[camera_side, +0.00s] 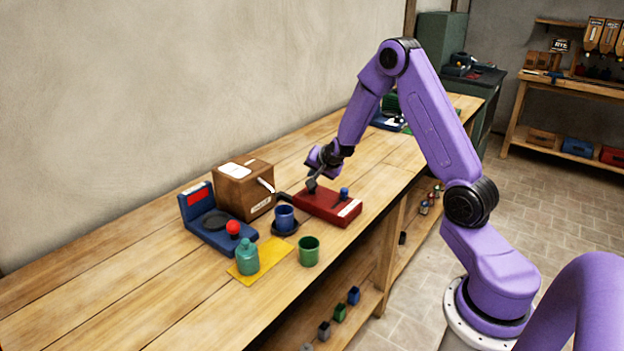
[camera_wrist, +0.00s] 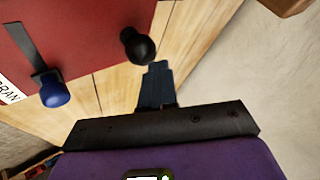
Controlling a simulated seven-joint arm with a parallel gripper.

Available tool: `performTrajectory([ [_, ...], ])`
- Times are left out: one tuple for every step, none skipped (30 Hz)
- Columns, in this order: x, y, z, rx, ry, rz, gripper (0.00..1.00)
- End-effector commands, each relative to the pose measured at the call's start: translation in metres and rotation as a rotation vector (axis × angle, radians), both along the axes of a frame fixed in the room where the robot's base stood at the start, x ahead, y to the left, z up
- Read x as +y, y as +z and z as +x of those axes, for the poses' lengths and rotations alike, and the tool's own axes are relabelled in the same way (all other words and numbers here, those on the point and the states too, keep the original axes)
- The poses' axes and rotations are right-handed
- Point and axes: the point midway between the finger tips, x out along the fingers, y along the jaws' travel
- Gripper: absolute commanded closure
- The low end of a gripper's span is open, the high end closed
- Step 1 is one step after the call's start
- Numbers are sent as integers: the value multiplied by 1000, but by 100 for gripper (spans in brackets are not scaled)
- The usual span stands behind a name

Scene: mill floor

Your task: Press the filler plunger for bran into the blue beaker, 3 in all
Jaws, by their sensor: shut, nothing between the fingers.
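The red filler (camera_side: 322,208) lies on the bench; the wrist view shows its red top (camera_wrist: 85,30) and a label (camera_wrist: 8,90) reading "BRAN". It carries a black round knob (camera_wrist: 138,45) and a blue knob (camera_wrist: 54,92), which also shows in the side view (camera_side: 344,193). The blue beaker (camera_side: 284,219) stands on a dark pad at the filler's left end; its contents are hidden. My gripper (camera_side: 312,184) is shut and empty over the filler's far left end. In the wrist view my fingers (camera_wrist: 156,75) are close to the black knob; contact cannot be told.
A brown box (camera_side: 243,190) stands behind the beaker. A blue scale-like device (camera_side: 217,228) with a red knob stands left. A teal bottle (camera_side: 247,258) stands on a yellow mat (camera_side: 270,262), with a green beaker (camera_side: 309,251) beside it. The bench's front left is clear.

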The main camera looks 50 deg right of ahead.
Motion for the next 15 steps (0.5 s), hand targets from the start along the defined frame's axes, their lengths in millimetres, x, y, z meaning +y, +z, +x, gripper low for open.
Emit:
performTrajectory([
  [1, 2, -1, 3, 1, 1, 100],
  [1, 4, -1, 3, 1, 1, 100],
  [0, 6, -1, 2, 1, 1, 100],
  [0, 8, -1, 2, 1, 0, 100],
  [0, 9, -1, 2, 1, 1, 100],
  [0, 11, -1, 2, 1, 1, 100],
  [0, 13, -1, 1, 0, 1, 100],
  [0, 14, -1, 0, 0, 1, 100],
  [0, 16, -1, 0, -1, 1, 100],
  [0, 16, -1, 0, -1, 1, 100],
  [0, 17, -1, 0, 0, 0, 100],
  [0, 17, -1, 0, 0, 0, 100],
  [0, 17, -1, 0, 0, 0, 100],
  [0, 17, -1, 0, 0, 0, 100],
  [0, 17, -1, 0, 0, 0, 100],
])
